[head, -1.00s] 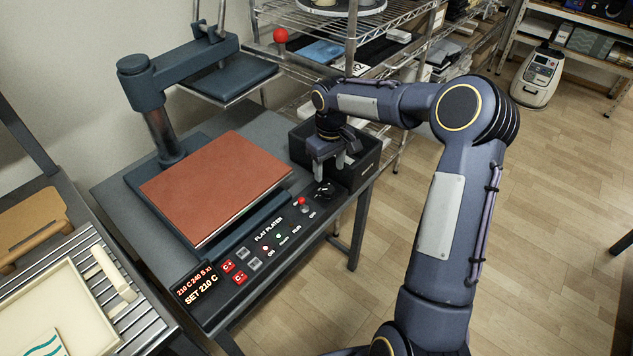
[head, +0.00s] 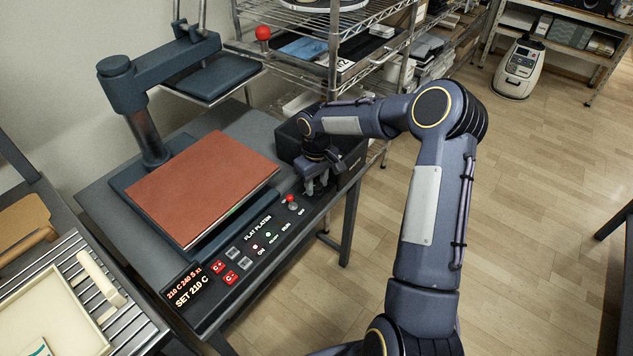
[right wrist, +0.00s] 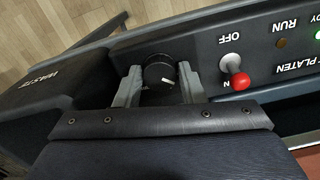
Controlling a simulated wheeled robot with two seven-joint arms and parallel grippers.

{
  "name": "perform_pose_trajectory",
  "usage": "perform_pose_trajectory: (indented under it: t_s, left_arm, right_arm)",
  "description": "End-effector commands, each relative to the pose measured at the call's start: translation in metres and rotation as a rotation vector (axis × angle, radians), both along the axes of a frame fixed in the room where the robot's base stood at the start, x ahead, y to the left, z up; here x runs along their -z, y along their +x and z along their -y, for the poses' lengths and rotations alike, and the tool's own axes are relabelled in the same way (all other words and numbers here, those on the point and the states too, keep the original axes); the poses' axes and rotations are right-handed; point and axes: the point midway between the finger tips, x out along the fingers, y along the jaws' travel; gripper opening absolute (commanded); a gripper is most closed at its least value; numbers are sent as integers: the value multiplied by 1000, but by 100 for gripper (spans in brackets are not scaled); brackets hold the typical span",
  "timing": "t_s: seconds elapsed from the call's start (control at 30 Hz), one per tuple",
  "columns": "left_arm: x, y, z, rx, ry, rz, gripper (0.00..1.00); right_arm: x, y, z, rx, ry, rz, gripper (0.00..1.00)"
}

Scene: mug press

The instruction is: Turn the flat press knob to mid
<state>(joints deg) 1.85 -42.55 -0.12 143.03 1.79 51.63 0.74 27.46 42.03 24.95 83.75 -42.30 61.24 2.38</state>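The black round knob (right wrist: 160,74) sits on the flat press control panel (head: 243,262). Its white pointer line points to the lower right in the right wrist view. My right gripper (head: 316,189) is down at the panel's right end and hides the knob in the head view. In the right wrist view its two fingers (right wrist: 160,82) stand on either side of the knob. A small gap seems to show between each finger and the knob, so it looks open around it. My left gripper is out of view.
A red-tipped toggle switch (right wrist: 238,78) stands close beside the right finger in the wrist view. A dark bin (head: 350,163) is just behind the gripper. The press has a red-brown platen (head: 203,187) and a raised upper plate (head: 215,80). The display (head: 188,287) reads SET 210 C.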

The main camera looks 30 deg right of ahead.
Motion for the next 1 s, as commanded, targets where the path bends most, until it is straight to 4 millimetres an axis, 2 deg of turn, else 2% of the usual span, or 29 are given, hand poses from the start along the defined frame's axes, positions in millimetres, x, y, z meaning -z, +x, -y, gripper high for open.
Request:
perform_pose_trajectory:
  t_s: [0.03,0.2,0.57,1.0]
  left_arm:
    - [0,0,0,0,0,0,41]
    - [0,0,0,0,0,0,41]
    - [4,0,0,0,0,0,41]
    - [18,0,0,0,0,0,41]
  right_arm:
    - [0,0,0,0,0,0,29]
    - [0,0,0,0,0,0,9]
    - [0,0,0,69,-1,1,9]
    - [0,1,-1,419,-2,4,9]
